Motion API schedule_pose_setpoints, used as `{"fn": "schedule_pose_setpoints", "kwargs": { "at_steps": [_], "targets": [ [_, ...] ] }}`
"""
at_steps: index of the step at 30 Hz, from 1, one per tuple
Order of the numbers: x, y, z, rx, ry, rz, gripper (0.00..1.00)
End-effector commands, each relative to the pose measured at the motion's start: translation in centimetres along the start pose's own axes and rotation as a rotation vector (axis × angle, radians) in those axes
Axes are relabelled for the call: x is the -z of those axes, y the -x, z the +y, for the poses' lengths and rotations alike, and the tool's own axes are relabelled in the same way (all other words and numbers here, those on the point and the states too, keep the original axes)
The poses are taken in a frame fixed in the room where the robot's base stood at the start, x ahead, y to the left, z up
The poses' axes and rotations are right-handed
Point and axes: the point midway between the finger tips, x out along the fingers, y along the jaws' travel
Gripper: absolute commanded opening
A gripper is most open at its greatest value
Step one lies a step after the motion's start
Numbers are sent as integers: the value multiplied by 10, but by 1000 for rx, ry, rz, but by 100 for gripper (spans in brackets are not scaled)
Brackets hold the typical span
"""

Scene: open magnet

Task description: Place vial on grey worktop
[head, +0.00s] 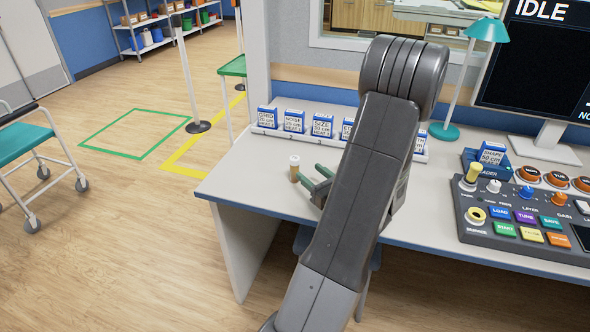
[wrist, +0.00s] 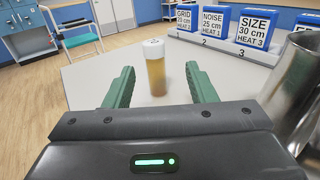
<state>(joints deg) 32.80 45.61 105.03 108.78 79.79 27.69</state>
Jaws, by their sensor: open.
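The vial (head: 294,167) is small and amber with a white cap. It stands upright on the grey worktop (head: 247,188) near its left end, and it also shows in the wrist view (wrist: 155,70). My gripper (head: 314,180) has two green fingers, spread apart. In the wrist view my gripper (wrist: 160,88) points toward the vial, which appears between the finger lines, a little beyond or at the tips. No finger visibly touches it. My arm hides part of the worktop in the head view.
A white rack of labelled blue-and-white cards (head: 294,121) runs along the worktop's back edge, partly behind my arm. A control panel (head: 520,220) with buttons and a teal lamp (head: 444,131) stand to the right. The worktop's left end is mostly clear.

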Motion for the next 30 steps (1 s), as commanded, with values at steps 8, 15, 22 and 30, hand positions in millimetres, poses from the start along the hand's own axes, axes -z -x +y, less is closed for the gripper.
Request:
{"fn": "schedule_pose_setpoints", "kwargs": {
  "at_steps": [8, 15, 22, 30],
  "targets": [
    [0, -25, 1, -2, 1, 1, 51],
    [-5, -53, 8, -4, 1, 0, 51],
    [-4, -76, 8, -2, 0, 1, 51],
    [-4, -76, 8, 0, 0, 1, 43]
  ]
}}
